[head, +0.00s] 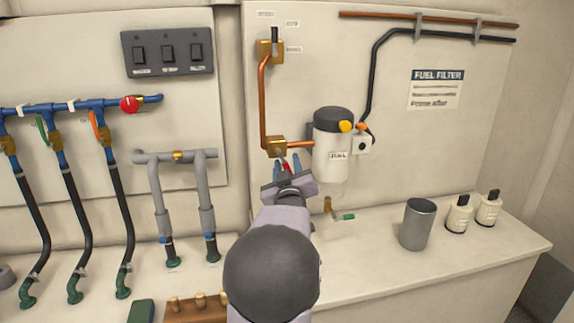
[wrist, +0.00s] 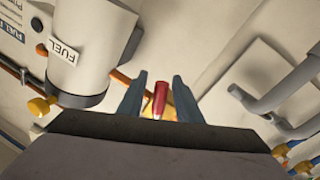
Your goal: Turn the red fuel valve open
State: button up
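The red fuel valve's lever (wrist: 160,98) shows in the wrist view between the two blue-grey fingers of my gripper (wrist: 159,100). There is a visible gap on each side, so the fingers are open and do not appear to touch it. In the head view, a small part of the red lever (head: 285,163) shows below the brass valve body (head: 277,147), on the copper pipe left of the white fuel filter. My gripper (head: 284,170) is in front of the valve there, fingers up on either side of the lever. My wrist hides the lower end of the lever.
The fuel filter (head: 332,145) with its black cap stands close right of my gripper. Grey pipes (head: 177,160) are on the left, beside a blue manifold with a red round knob (head: 130,104). A metal cup (head: 417,224) and two white bottles stand on the counter.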

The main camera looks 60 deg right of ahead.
jog(key=b+v, duration=0.1)
jog(key=v, duration=0.5)
jog(key=shift+b, duration=0.35)
jog(key=shift+c, duration=0.6)
jog(key=shift+r, duration=0.1)
jog(key=c, duration=0.6)
jog(key=shift+w+a+r+p, duration=0.15)
jog(key=shift+r+p, duration=0.15)
jog(key=shift+r, duration=0.05)
grip_shut()
jog(key=w+a+r+h+p, duration=0.25)
jog(key=r+p, duration=0.25)
jog(key=r, duration=0.3)
jog(key=n+g+h+p, duration=0.2)
jog(key=n+g+p, duration=0.35)
jog(key=n, duration=0.75)
send_near(286, 168)
jog(key=w+a+f, duration=0.2)
jog(key=a+f, duration=0.1)
jog(key=a, duration=0.3)
jog(key=shift+w+a+f+g, duration=0.25)
jog(key=shift+w+g, duration=0.1)
jog(key=shift+w, duration=0.05)
